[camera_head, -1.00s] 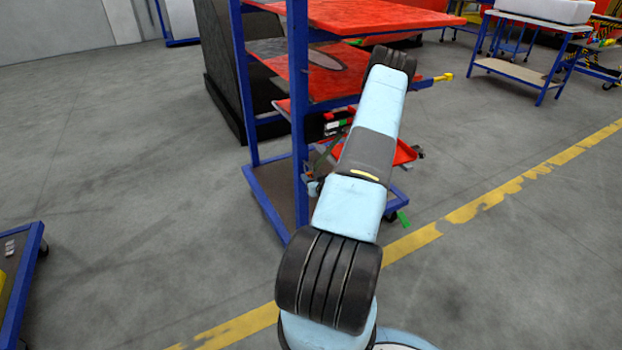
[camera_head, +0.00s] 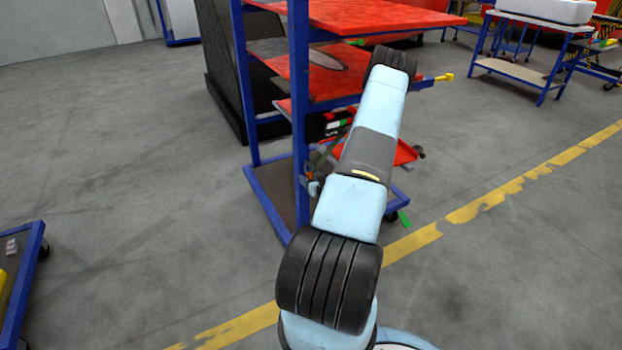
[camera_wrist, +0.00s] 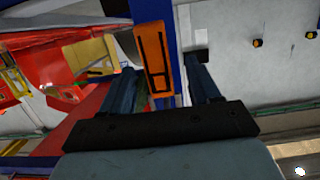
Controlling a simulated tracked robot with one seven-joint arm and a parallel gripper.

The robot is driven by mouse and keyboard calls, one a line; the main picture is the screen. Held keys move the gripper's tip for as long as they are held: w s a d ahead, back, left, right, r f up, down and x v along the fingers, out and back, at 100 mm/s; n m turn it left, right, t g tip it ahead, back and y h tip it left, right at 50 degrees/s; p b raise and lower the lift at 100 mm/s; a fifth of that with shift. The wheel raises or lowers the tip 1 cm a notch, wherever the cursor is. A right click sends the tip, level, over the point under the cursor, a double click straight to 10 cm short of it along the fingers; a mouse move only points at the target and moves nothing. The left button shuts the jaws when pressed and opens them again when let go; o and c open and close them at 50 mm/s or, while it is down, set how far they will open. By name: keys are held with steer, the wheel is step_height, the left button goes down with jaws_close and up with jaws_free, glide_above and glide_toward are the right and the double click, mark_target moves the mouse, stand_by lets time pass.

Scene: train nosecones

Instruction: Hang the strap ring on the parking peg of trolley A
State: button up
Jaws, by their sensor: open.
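The wrist view shows my gripper (camera_wrist: 160,68) with its two dark blue fingers apart. An orange piece with black slots (camera_wrist: 155,60) shows in the gap between them, in front of a blue post (camera_wrist: 171,12); I cannot tell whether it touches a finger or is the strap ring. In the head view, a trolley with a blue frame (camera_head: 300,90) and red shelves stands ahead, partly behind my arm. A small orange piece (camera_head: 308,171) shows low by its near post. A yellow-ended bar (camera_head: 443,77) sticks out to its right. I cannot tell which part is the parking peg.
A blue-edged cart (camera_head: 28,268) stands at the left edge. A red tray (camera_head: 404,153) sits low on the trolley's right side. The floor is clear to the left and right front.

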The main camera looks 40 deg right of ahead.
steer(key=v, duration=1.3)
steer(key=shift+s, duration=0.4)
steer(key=w+a+r+n+g, duration=0.15)
steer(key=w+a+r, duration=0.25)
steer(key=r, duration=0.6)
steer(key=w+a+r+n+g, duration=0.1)
steer(key=w+a+r+g, duration=0.25)
steer(key=r, duration=0.55)
steer(key=w+a+r+n+g, duration=0.1)
steer(key=w+a+r, duration=0.25)
steer(key=r, duration=0.65)
steer(key=s+a+r+g+y, duration=0.1)
steer(key=s+a+r, duration=0.3)
steer(key=a+r, duration=0.25)
steer(key=s+a+r+g, duration=0.1)
steer(key=s+a+r, duration=0.45)
steer(key=a, duration=0.25)
steer(key=s+a+r+y, duration=0.1)
steer(key=s+a+r, duration=0.2)
steer(key=s+a, duration=0.2)
steer(key=s+a+r+g+y, duration=0.1)
steer(key=s+a+r, duration=0.2)
steer(key=s+a, duration=0.3)
steer(key=s+m, duration=0.1)
steer(key=s, duration=0.3)
steer(key=shift+g+y, duration=0.3)
steer(key=shift+y, duration=0.1)
